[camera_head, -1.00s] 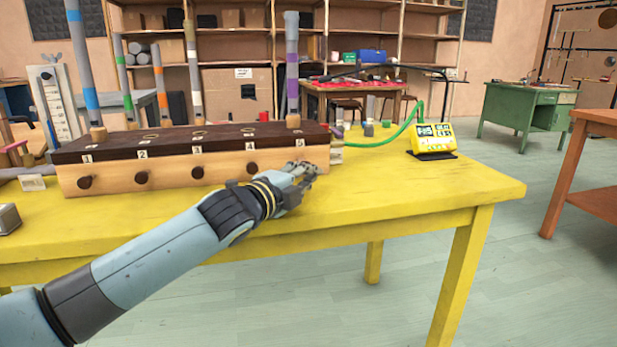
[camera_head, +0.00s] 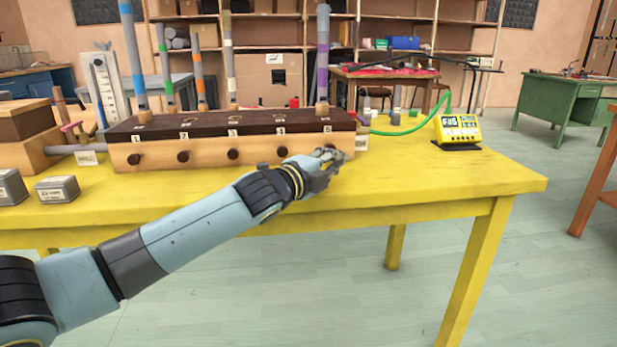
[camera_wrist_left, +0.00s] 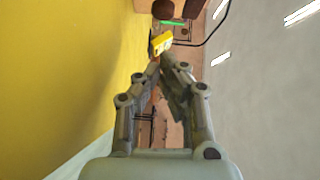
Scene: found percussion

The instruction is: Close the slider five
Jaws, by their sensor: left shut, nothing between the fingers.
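A wooden box (camera_head: 210,170) with a dark brown top stands on the yellow table. Its top carries number labels 1 to 5, and upright tubes with coloured bands rise from it. Dark round slider knobs show on the front face under the first labels, such as the one under label 4 (camera_head: 282,151). That gripper is shut and empty, also in the left wrist view (camera_wrist_left: 168,66). I cannot tell whether it touches the box. My right gripper is not in view.
A yellow device with a display (camera_head: 457,131) sits right of the box, joined to a green cable (camera_head: 408,130). Two grey metal blocks (camera_head: 57,189) lie at the left. The yellow table top (camera_head: 430,180) is clear in front of the device.

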